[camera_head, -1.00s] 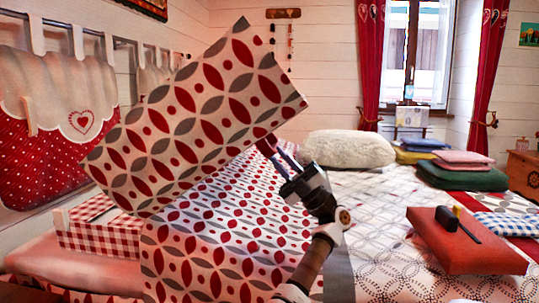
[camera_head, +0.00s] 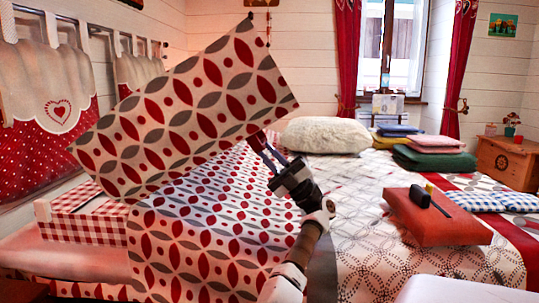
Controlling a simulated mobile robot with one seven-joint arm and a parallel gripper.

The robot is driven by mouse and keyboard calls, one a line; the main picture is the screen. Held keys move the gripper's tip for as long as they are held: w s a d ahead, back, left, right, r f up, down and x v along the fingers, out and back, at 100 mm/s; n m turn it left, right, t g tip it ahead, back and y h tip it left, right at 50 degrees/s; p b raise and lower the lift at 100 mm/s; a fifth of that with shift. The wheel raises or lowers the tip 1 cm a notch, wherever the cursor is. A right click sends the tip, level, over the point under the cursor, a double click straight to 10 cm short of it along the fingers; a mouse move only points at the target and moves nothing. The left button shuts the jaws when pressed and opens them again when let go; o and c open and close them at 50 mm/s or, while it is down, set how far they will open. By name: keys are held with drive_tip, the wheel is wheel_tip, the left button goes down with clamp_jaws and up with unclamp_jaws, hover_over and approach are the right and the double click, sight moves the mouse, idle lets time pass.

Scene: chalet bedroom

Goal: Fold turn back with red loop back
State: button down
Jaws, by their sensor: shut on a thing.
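The turn-back (camera_head: 192,108) is a stiff-looking flap with red and grey leaf shapes on off-white. It stands raised and tilted above the left part of the bed, over the matching cover (camera_head: 205,235). My gripper (camera_head: 262,145) is at the flap's lower right edge, its fingers pointing up and left. It is shut on the red loop (camera_head: 256,139), of which only a small red bit shows by the fingertips. The flap hides part of the bed behind it.
A red-checked box (camera_head: 85,228) stands left of the cover. A white fluffy pillow (camera_head: 325,136) lies behind my gripper. An orange cushion (camera_head: 435,222) with a dark object (camera_head: 420,196) lies at right, and folded cushions (camera_head: 433,160) are stacked farther back.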

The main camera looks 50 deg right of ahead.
drive_tip(key=c, duration=1.4)
unclamp_jaws()
drive_tip(key=shift+w+a+f+g, duration=0.35)
drive_tip(key=shift+w+a, duration=0.2)
drive_tip(key=shift+w, duration=0.3)
drive_tip(key=shift+s+d+r, duration=0.1)
drive_tip(key=shift+s, duration=0.1)
